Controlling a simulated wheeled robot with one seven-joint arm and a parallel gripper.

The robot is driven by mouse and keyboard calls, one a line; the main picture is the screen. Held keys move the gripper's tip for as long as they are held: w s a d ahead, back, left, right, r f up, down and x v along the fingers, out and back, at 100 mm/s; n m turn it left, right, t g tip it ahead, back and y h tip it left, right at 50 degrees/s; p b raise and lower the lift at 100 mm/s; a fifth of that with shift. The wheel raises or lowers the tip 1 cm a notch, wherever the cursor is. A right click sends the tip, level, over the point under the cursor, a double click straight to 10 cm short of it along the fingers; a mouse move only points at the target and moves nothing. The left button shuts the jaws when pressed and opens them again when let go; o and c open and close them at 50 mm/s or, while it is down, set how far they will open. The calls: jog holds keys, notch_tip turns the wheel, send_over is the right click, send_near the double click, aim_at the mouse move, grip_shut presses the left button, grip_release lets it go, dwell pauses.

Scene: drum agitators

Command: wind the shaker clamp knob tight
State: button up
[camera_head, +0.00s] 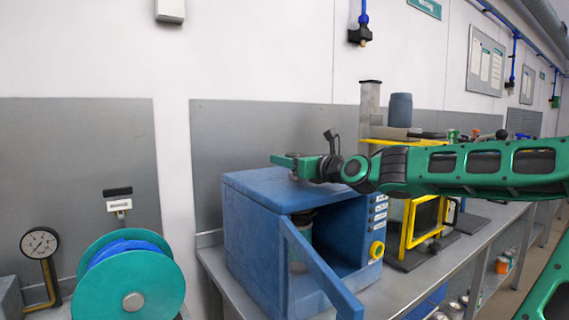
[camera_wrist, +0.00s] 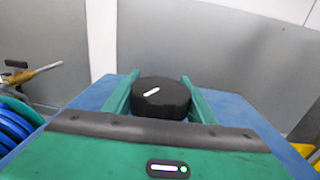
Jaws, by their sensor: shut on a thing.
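The clamp knob is a black, many-sided knob (camera_wrist: 160,100) with a white mark on top, above the top of the blue shaker box (camera_head: 265,185). In the wrist view my gripper (camera_wrist: 159,77) has one green finger on each side of the knob and is shut on it. In the head view my gripper (camera_head: 284,160) is low over the box top, and the knob is not clearly visible there. The mark points up and to the right in the wrist view. The box door (camera_head: 310,268) stands open, and a can (camera_head: 300,250) sits inside, partly hidden by the door.
A yellow-framed machine (camera_head: 424,225) stands close to the right of the shaker on the grey bench (camera_head: 490,228). A teal reel (camera_head: 130,290) with blue hose and a gauge (camera_head: 40,243) are at the left. A grey wall panel (camera_head: 270,130) rises behind the box.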

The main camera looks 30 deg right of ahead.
jog(key=shift+d+r+m+h, duration=0.1)
jog(key=shift+d+m+h, duration=0.1)
jog(key=shift+m+h, duration=0.9)
jog(key=shift+d+m+h, duration=0.15)
jog(key=shift+m+h, duration=0.45)
jog(key=shift+h, duration=1)
jog(key=shift+d+m+g+h, duration=0.2)
jog(key=shift+m+g+h, duration=0.2)
jog(key=shift+m+h, duration=0.25)
jog(key=shift+s+d+h, duration=0.1)
jog(key=shift+d+h, duration=0.05)
jog(key=shift+h, duration=0.4)
jog(key=o, duration=0.9)
jog(key=shift+o, duration=0.8)
